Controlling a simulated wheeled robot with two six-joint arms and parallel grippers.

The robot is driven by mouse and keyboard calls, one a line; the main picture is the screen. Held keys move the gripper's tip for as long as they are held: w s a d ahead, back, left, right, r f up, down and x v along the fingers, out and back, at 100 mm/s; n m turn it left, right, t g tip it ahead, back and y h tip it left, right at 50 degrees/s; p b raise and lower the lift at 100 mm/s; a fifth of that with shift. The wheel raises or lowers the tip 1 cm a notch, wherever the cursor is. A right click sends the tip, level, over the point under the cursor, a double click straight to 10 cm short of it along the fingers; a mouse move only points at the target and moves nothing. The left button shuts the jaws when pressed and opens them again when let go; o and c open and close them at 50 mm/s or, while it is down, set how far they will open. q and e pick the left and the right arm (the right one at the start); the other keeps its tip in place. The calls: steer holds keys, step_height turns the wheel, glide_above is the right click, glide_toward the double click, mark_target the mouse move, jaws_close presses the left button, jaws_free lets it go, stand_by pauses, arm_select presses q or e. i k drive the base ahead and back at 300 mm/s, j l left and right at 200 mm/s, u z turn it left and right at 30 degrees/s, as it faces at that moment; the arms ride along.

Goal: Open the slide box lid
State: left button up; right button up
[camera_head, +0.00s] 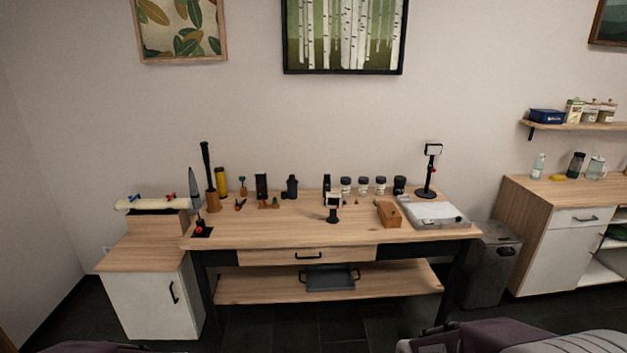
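A small brown wooden box (388,214), which looks like the slide box, sits on the right part of the wooden table (280,229). A dark mark shows near its back left end; whether its lid is shut is too small to tell. A flat grey-and-white case or tray (437,215) lies just right of it. Neither of my grippers can be made out in the head view, and nothing touches the wooden box.
A black stand (429,170) with a white head rises behind the case. Several dark-lidded jars (363,186) line the table's back. A small black stand (333,211) is left of the wooden box. Purple and grey shapes (500,337) cross the bottom edge.

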mark_target(390, 214)
steer(key=i+l+u, duration=0.1)
steer(key=i, duration=0.4)
steer(key=i+l, duration=0.25)
steer(key=i, duration=0.25)
steer(key=i+l+u, duration=0.15)
steer(key=i, duration=0.35)
steer(key=l, duration=0.5)
steer(key=i+l+z, duration=0.15)
steer(key=l, duration=0.9)
steer(key=i+l+z, duration=0.15)
steer(key=l, duration=0.35)
steer(key=i+l, duration=0.1)
steer(key=i, duration=0.25)
